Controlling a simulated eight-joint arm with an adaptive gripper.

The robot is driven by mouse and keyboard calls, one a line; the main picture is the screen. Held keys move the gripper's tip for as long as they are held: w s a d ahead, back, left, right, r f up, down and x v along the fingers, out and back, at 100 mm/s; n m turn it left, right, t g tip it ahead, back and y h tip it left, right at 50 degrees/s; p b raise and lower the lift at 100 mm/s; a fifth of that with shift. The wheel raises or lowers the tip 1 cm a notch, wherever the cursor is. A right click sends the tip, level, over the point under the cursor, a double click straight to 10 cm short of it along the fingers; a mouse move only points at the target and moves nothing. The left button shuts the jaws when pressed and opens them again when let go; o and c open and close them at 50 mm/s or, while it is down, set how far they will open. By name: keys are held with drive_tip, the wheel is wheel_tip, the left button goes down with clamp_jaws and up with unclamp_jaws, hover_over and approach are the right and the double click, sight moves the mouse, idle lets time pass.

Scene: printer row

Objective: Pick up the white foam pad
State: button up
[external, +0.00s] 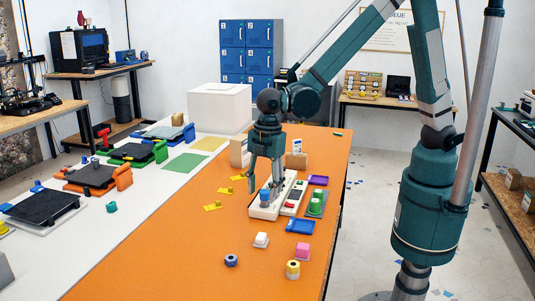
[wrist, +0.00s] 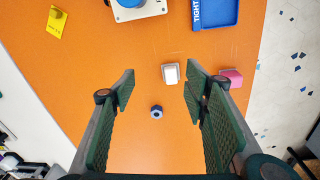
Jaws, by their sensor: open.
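The white foam pad (external: 261,240) appears to be the small white block lying on the orange table, in front of the white control box in the external view. In the wrist view the white pad (wrist: 171,74) shows between the fingertips, closer to the right finger. My gripper (external: 265,186) is above the white control box, up and behind the pad in the external view. In the wrist view my gripper (wrist: 160,82) is open, with its two green fingers wide apart and nothing between them at their level.
A pink block (external: 302,252), a blue nut (external: 231,260) and a yellow-and-white roll (external: 292,269) lie near the pad. The white control box (external: 264,210) and a blue tray (external: 300,226) stand behind it. The orange table's front left is clear.

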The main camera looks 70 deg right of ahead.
drive_tip(key=n+b, duration=0.1)
drive_tip(key=n, duration=0.1)
hover_over(261, 235)
drive_tip(key=shift+g, duration=0.3)
wheel_tip(261, 235, down, 7)
drive_tip(key=shift+w+a+f, duration=0.1)
drive_tip(key=shift+w+f, duration=0.05)
drive_tip(key=shift+f, duration=1.3)
drive_tip(key=shift+f, duration=0.1)
drive_tip(key=shift+f+b, duration=0.55)
drive_tip(key=shift+f, duration=1.95)
drive_tip(key=c, duration=0.9)
